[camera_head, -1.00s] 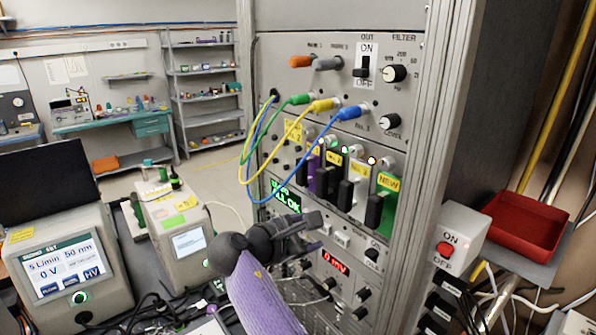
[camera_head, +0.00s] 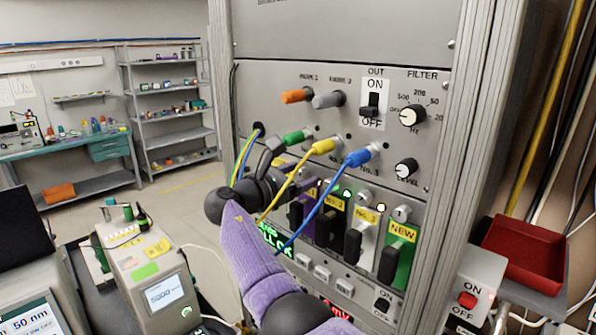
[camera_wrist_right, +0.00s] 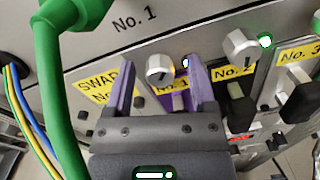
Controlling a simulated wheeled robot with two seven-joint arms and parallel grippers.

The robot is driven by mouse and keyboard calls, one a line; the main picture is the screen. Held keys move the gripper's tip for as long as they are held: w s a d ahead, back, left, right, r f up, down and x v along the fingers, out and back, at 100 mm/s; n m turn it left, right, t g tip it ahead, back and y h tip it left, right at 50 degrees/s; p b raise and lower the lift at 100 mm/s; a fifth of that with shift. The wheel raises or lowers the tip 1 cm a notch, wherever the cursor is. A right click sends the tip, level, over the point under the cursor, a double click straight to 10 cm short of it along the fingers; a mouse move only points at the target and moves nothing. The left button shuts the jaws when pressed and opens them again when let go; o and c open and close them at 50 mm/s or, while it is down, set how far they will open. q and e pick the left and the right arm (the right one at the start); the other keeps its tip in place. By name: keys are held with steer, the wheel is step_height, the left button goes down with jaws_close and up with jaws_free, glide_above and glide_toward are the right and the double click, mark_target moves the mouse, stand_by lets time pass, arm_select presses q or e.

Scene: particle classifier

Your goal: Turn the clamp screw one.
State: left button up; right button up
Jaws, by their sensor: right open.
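In the head view my right gripper (camera_head: 272,160) is in front of the left end of the module row, and clamp screw one is not clearly visible there. My left gripper is not in view.
A second silver screw (camera_wrist_right: 240,48) sits close to the right, above module No. 2. A green cable (camera_wrist_right: 57,90) hangs close to the left of the gripper. Yellow (camera_head: 290,192) and blue cables (camera_head: 318,208) loop in front of the modules in the head view.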

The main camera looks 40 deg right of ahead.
steer(key=shift+s, duration=0.1)
steer(key=c, duration=0.4)
jaws_close()
